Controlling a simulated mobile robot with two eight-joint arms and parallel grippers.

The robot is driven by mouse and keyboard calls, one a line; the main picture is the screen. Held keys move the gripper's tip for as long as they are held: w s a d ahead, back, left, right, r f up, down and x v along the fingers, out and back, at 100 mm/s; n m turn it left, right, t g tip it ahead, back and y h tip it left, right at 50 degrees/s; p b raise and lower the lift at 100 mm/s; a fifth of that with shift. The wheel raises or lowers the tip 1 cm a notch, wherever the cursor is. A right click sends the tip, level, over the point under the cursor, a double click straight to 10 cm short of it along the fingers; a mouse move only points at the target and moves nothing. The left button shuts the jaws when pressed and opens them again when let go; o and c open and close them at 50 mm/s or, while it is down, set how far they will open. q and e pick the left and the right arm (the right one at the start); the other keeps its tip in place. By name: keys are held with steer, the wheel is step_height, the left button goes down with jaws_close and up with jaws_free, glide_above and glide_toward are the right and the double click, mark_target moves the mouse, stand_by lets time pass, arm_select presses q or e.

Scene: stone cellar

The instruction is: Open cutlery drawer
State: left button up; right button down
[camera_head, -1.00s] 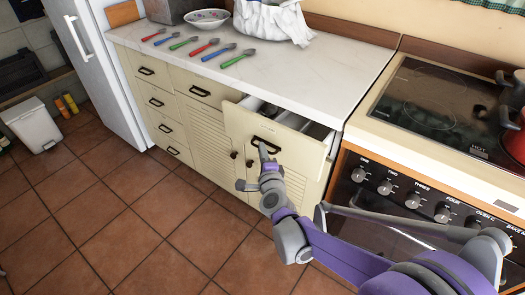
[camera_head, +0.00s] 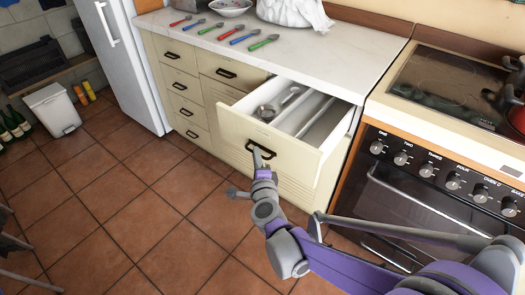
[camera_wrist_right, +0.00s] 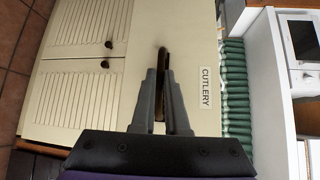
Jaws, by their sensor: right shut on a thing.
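The cutlery drawer (camera_head: 240,124) is cream with a dark handle (camera_head: 262,148). In the head view it stands well out from the cabinet, and a ladle (camera_head: 266,111) and other utensils lie in its divided inside. My right gripper (camera_head: 259,160) is at the drawer front, shut on the handle. In the right wrist view the fingers (camera_wrist_right: 163,100) close around the dark handle (camera_wrist_right: 162,58), beside a label (camera_wrist_right: 206,87) reading CUTLERY. My left gripper is not in view.
Several coloured utensils (camera_head: 232,34) lie on the white countertop (camera_head: 330,55) above. The oven (camera_head: 420,180) stands close to the right of the drawer. A white bin (camera_head: 53,110) stands at the far left. The tiled floor (camera_head: 120,215) in front is mostly clear.

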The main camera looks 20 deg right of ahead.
steer(key=shift+s+a, duration=0.75)
steer(key=shift+a, duration=0.15)
steer(key=shift+s+a, duration=0.7)
steer(key=shift+a, duration=0.2)
steer(key=c, duration=0.9)
jaws_free()
steer(key=s, duration=0.3)
steer(key=s+r+p, duration=0.1)
steer(key=s, duration=0.3)
steer(key=s+a+p, duration=0.1)
steer(key=s, duration=0.2)
steer(key=shift+s+a+r, duration=0.1)
steer(key=shift+s+r, duration=0.15)
steer(key=shift+s, duration=0.1)
